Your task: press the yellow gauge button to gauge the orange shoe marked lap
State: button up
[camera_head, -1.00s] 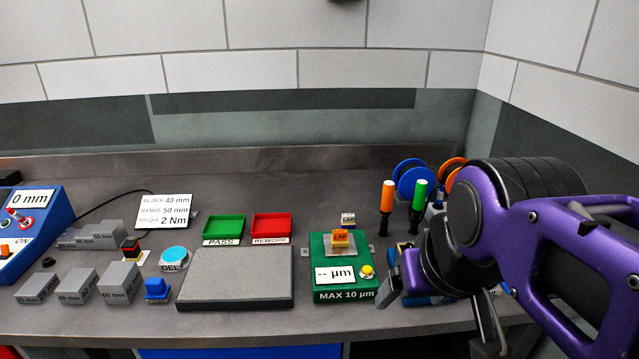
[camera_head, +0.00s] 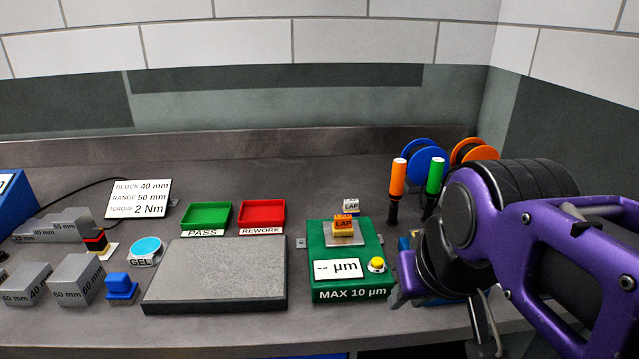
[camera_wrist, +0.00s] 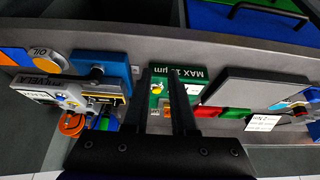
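The green gauge (camera_head: 318,291) stands on the bench in the head view, marked MAX 10 µm, with its display (camera_head: 337,269) reading "-- µm". The yellow button (camera_head: 377,264) is at its front right. The orange shoe marked LAP (camera_head: 344,224) sits on the gauge's metal plate (camera_head: 346,239). In the wrist view my gripper (camera_wrist: 159,74) is open, its two dark fingers apart with nothing held. The yellow button (camera_wrist: 157,88) and part of the green gauge (camera_wrist: 155,101) show between and beyond the fingers. No contact with the button is visible.
A grey slab (camera_head: 217,277) lies left of the gauge, with green PASS (camera_head: 207,217) and red REWORK (camera_head: 262,215) trays behind. A small LAP-marked block (camera_head: 351,206) stands behind the gauge. Orange (camera_head: 398,178) and green (camera_head: 435,176) handled tools stand upright near my arm.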

grip_shut()
dwell(1.2)
